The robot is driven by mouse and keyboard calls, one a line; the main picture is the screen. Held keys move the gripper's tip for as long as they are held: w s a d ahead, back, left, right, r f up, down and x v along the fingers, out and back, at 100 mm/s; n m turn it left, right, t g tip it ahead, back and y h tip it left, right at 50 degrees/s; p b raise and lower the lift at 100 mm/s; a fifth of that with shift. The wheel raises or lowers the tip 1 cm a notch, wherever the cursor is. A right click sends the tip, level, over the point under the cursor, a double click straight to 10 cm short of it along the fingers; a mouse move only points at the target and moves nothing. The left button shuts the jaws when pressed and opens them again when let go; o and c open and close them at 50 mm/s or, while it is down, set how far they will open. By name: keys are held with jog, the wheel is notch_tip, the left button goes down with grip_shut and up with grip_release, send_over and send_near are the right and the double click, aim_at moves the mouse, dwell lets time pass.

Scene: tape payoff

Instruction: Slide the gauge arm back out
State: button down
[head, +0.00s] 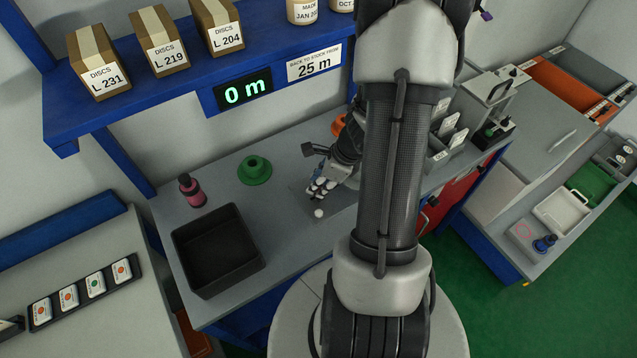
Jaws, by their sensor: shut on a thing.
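My gripper (322,190) points down over a grey plate (338,206) on the workbench, left of my arm. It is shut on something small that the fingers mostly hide. A small round white piece (319,213) shows just below the fingertips, at the plate. I cannot tell if it is part of the gauge arm. No gauge arm can be clearly made out; my gripper and arm cover that part of the bench. An orange round part (339,124) shows partly behind my wrist. A display (245,92) on the shelf edge reads 0 m.
A green flanged spool (255,170), a pink bottle (192,190) and an empty black bin (218,250) stand left of my gripper. A blue shelf (180,85) with boxes overhangs the back. Grey holders (447,140) stand at right. Bare bench lies between spool and bin.

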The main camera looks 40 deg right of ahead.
jog(key=shift+a, duration=0.2)
jog(key=c, duration=1.6)
grip_release()
jog(key=shift+a, duration=0.1)
jog(key=shift+c, duration=0.2)
jog(key=shift+d+r, duration=0.3)
jog(key=shift+r, duration=0.15)
jog(key=v, duration=1.1)
jog(key=shift+s, duration=0.15)
